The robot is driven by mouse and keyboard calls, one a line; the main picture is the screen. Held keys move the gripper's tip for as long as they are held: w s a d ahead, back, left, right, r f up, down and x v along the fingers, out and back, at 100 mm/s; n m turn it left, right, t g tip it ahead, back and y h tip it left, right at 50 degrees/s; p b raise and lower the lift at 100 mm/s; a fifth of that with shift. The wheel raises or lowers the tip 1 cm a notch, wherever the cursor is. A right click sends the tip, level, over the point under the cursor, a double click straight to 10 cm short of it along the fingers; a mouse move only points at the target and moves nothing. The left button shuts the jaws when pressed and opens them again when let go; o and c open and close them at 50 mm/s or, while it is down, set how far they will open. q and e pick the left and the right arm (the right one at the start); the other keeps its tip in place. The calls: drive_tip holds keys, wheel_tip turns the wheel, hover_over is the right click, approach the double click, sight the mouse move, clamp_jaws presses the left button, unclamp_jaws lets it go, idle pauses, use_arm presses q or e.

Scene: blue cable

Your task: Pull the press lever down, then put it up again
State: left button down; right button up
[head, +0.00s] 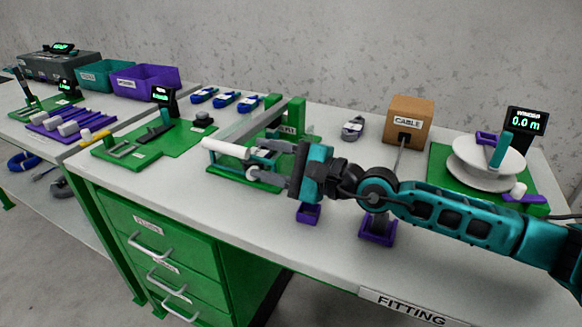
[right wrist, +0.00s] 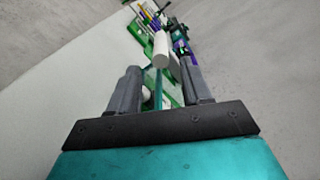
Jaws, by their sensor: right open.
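The press (head: 292,120) is a green frame on a green base on the bench. Its lever ends in a white cylindrical handle (head: 226,148), which sticks out to the left, roughly level, above the base. The handle also shows in the right wrist view (right wrist: 161,48), ahead of and between the fingertips. My right gripper (head: 258,160) is open and empty, close to the handle on its right. I cannot tell whether a finger touches the lever. The gripper and its arm hide part of the press. My left gripper is not in view.
A cable box (head: 410,118), a white reel (head: 487,165) and a display (head: 526,121) stand to the right. A green fixture (head: 150,140) lies left of the press. Blue parts (head: 224,99) lie behind. The front edge is clear.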

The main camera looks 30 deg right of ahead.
drive_tip(key=b+v, duration=0.2)
drive_tip(key=v, duration=0.2)
drive_tip(key=shift+s+d, duration=0.25)
drive_tip(key=shift+s, duration=0.05)
idle(0.5)
